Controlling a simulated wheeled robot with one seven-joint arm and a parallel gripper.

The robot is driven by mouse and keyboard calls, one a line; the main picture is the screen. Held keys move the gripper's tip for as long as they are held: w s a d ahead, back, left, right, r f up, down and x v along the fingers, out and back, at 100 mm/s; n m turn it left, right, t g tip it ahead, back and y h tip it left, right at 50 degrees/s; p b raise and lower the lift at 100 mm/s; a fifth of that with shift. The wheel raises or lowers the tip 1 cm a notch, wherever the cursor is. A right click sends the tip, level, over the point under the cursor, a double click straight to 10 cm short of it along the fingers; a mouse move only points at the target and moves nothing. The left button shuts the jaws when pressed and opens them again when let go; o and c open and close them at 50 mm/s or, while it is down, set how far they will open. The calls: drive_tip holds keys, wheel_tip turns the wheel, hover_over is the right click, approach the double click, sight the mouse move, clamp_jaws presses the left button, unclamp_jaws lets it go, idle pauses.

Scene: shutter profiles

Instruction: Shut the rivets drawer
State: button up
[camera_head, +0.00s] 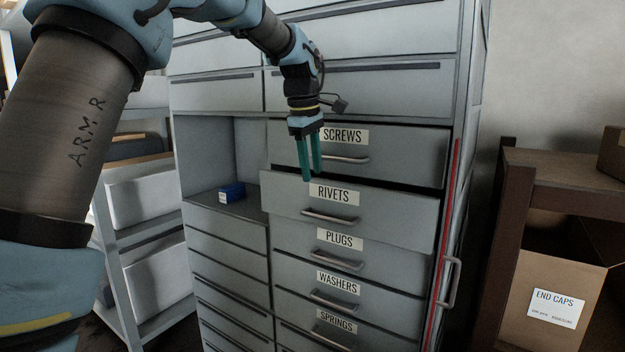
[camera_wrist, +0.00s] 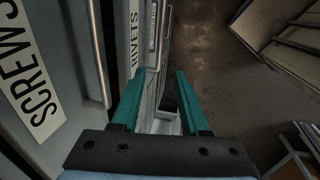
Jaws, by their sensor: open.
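The rivets drawer (camera_head: 375,210) is a grey drawer front in the cabinet's right column, labelled RIVETS, with a bar handle (camera_head: 331,217). It stands out a little from the cabinet, with a dark gap along its top edge. My gripper (camera_head: 312,176) has two green fingers pointing down, apart and empty. In the head view it is in front of the screws drawer (camera_head: 400,152), its fingertips near the top edge of the rivets drawer. In the wrist view the green fingers (camera_wrist: 161,75) are spread, with the RIVETS label (camera_wrist: 134,38) beyond them. I cannot tell whether they touch the drawer.
Below are closed-looking drawers labelled plugs (camera_head: 339,239), washers (camera_head: 338,282) and springs (camera_head: 336,321). A small blue box (camera_head: 231,192) sits in the open niche at left. A brown shelf with an END CAPS box (camera_head: 556,305) stands at right.

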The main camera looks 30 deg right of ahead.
sight(382, 224)
drive_tip(key=shift+c, duration=0.4)
